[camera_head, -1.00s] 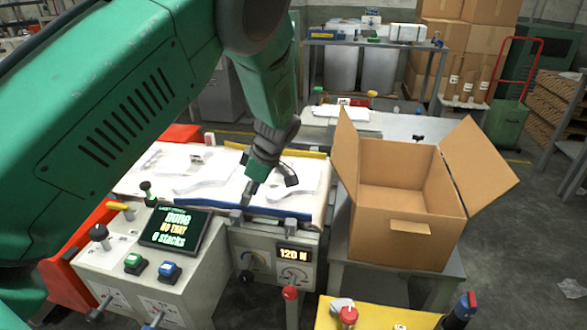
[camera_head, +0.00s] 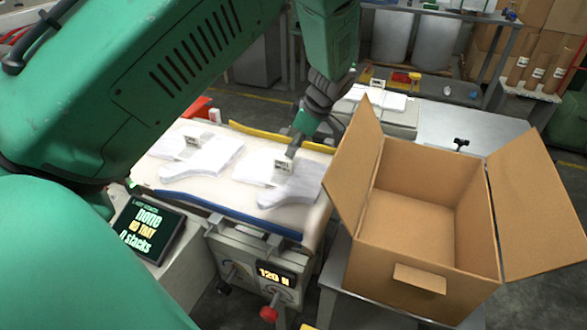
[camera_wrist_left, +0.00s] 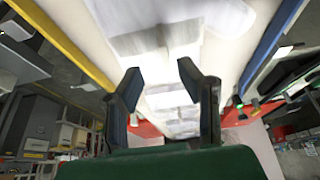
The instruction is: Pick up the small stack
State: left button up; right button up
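Two white glove-shaped film stacks lie on the pale conveyor belt (camera_head: 250,216). One stack (camera_head: 205,158) is at the left, and another stack (camera_head: 292,186) is at the right, each with a small upright tag. I cannot tell which is the small one. My left gripper (camera_head: 292,152) is just above the back of the right stack, near its tag; contact cannot be told. In the left wrist view my left gripper (camera_wrist_left: 157,78) has its two dark fingers spread apart, with blurred white film beyond and between them. My right gripper is not in view.
An open, empty cardboard box (camera_head: 420,215) stands right of the belt on a metal table. A control panel with a display screen (camera_head: 150,228) is at the front left. A yellow rail (camera_head: 262,134) runs behind the belt. White film sheets (camera_head: 377,98) lie further back.

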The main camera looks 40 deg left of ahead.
aim_at(285, 172)
pick_arm(q)
jog(key=x, duration=0.2)
jog(key=shift+s+a+f, duration=0.1)
jog(key=shift+a+f, duration=0.2)
jog(key=shift+f, duration=0.05)
jog(key=x, duration=0.4)
jog(key=shift+s+d+f, duration=0.15)
jog(key=shift+d+f, duration=0.1)
jog(key=shift+f, duration=0.05)
jog(key=shift+a, duration=0.15)
grip_shut()
